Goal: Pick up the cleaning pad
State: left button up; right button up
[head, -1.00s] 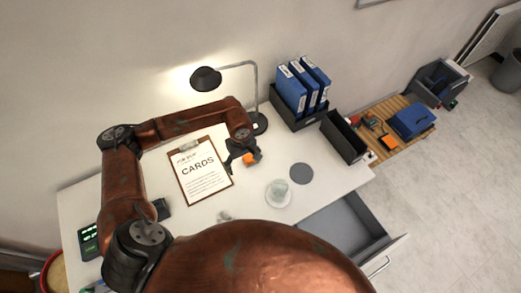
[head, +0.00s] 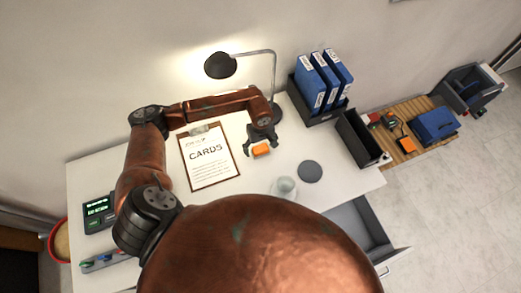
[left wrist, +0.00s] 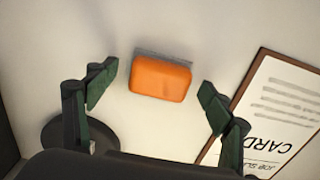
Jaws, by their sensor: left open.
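The cleaning pad (head: 261,151) is a small orange block with a grey underside, lying on the white desk to the right of the clipboard. It also shows in the left wrist view (left wrist: 160,78), between and a little beyond the fingertips. My left gripper (head: 262,146) is open above the pad, with a finger on either side of it. In the left wrist view my left gripper (left wrist: 158,93) has clear gaps between each finger and the pad, and it holds nothing. My right gripper is not in view.
A clipboard marked CARDS (head: 209,160) lies left of the pad. A desk lamp (head: 221,65) stands behind, its base close to the gripper. A grey disc (head: 309,171), a glass cup (head: 285,188) and a dark open box (head: 359,138) are to the right. An open drawer (head: 361,229) juts out.

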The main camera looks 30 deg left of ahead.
pick_arm(q)
jog(key=shift+f, duration=0.35)
jog(key=c, duration=1.3)
jog(key=shift+c, duration=0.3)
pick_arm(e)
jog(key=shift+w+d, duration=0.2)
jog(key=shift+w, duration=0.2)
pick_arm(q)
jog(key=shift+s, duration=0.1)
jog(key=shift+c, duration=0.6)
jog(key=shift+r, duration=0.1)
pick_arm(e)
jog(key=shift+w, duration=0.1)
